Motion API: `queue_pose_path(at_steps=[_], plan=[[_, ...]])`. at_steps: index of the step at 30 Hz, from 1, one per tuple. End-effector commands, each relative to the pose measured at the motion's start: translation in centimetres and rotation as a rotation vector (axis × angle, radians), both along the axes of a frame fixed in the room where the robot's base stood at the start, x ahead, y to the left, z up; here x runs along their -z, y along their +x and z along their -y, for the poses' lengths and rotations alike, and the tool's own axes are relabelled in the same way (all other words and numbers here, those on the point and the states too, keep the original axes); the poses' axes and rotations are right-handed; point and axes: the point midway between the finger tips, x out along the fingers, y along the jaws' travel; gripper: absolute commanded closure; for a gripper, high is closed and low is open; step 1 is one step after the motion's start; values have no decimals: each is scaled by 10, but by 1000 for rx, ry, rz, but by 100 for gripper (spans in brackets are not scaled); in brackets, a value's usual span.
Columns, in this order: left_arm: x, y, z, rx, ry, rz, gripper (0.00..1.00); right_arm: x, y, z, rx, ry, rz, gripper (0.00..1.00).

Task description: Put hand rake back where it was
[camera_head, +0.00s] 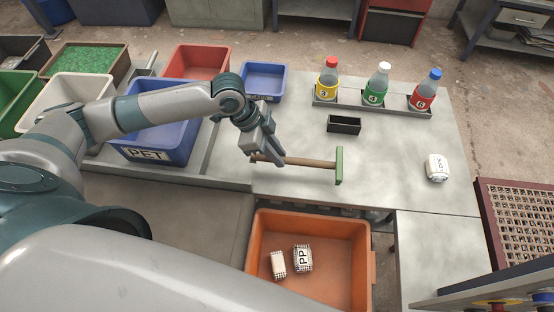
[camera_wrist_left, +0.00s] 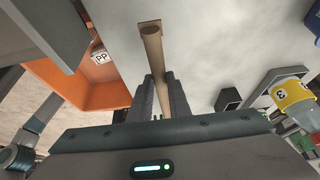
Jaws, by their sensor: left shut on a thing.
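The hand rake has a wooden handle (camera_head: 308,162) and a green head (camera_head: 339,166). It lies level just at or above the grey table, and I cannot tell if it touches the top. My left gripper (camera_head: 277,158) is shut on the handle near its left end, with the green head pointing right. In the left wrist view the handle (camera_wrist_left: 153,50) runs up from between the two fingers (camera_wrist_left: 160,100). My right gripper does not show.
The grey table (camera_head: 400,140) has free room around the rake. A small black tray (camera_head: 344,125), three capped bottles (camera_head: 376,86) in a rack and a white block (camera_head: 437,168) stand on it. An orange bin (camera_head: 335,282) with two blocks is in front. A blue PET bin (camera_head: 165,158) is left.

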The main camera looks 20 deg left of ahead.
Motion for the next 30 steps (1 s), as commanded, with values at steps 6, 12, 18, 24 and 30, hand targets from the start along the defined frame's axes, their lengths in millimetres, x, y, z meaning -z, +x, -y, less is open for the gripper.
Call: queue_pose_path(at_steps=[6,12,18,24,30], plan=[[24,-1,0,-1,1,-5,100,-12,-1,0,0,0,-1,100],[36,0,0,0,1,0,100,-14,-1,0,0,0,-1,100],[36,0,0,0,0,0,100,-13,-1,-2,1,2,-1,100],[37,-1,0,0,1,-1,65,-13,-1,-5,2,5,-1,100],[37,-1,0,0,1,-1,65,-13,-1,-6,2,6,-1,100]])
